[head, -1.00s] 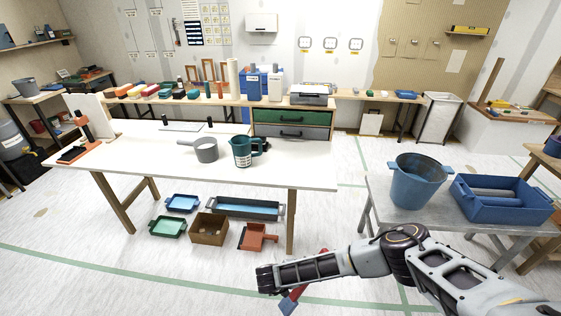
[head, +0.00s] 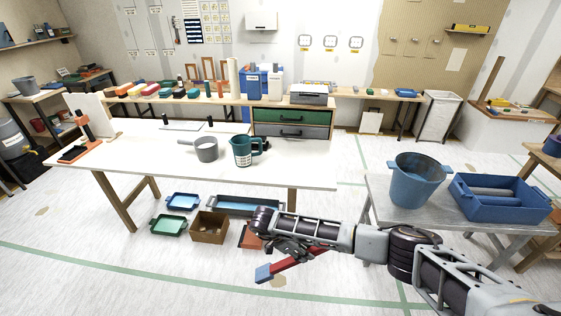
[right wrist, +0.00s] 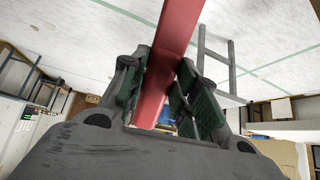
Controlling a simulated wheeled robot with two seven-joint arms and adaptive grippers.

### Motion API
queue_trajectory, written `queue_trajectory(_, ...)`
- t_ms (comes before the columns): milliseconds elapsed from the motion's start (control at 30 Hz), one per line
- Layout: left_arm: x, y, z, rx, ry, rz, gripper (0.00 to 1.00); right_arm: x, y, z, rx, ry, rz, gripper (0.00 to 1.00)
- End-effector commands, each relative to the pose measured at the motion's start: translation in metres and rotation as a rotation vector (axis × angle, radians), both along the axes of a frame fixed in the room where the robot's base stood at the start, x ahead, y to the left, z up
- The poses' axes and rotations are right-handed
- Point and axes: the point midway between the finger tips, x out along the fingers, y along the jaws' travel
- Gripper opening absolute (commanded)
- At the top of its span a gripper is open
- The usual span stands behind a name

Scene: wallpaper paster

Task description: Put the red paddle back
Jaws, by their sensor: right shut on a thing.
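The red paddle (head: 288,266) is a red bar with a blue block at its lower left end in the head view. My right gripper (head: 296,252) is shut on it and holds it in front of the white table, above the floor. In the right wrist view, the red bar (right wrist: 168,68) runs between the two green-padded fingers (right wrist: 164,98) and out of the top of the picture. The paddle's far end is outside that view. My left gripper is not in view.
A white table (head: 130,160) carries a grey pot (head: 207,150) and a teal mug (head: 241,152). Below it are trays and a brown box (head: 208,227). At right, a grey table (head: 380,190) holds a blue bucket (head: 418,182) and a blue bin (head: 500,205).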

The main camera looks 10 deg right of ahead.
Motion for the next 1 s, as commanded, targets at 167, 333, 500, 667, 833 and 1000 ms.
queue_trajectory(167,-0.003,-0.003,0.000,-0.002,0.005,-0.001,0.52,0.010,-0.001,0.019,0.035,-0.007,-0.091,0.00)
queue_trajectory(333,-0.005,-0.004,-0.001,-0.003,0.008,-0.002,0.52,0.017,-0.001,0.032,0.057,-0.013,-0.155,0.00)
queue_trajectory(500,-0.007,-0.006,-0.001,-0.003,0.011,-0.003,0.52,0.025,-0.001,0.048,0.082,-0.022,-0.225,0.00)
queue_trajectory(667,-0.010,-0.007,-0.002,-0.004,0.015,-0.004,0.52,0.035,-0.001,0.069,0.116,-0.037,-0.324,0.00)
queue_trajectory(833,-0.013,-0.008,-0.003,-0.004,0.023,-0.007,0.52,0.045,0.000,0.096,0.167,-0.067,-0.483,0.00)
queue_trajectory(1000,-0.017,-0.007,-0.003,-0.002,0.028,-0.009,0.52,0.048,0.005,0.118,0.213,-0.098,-0.634,0.00)
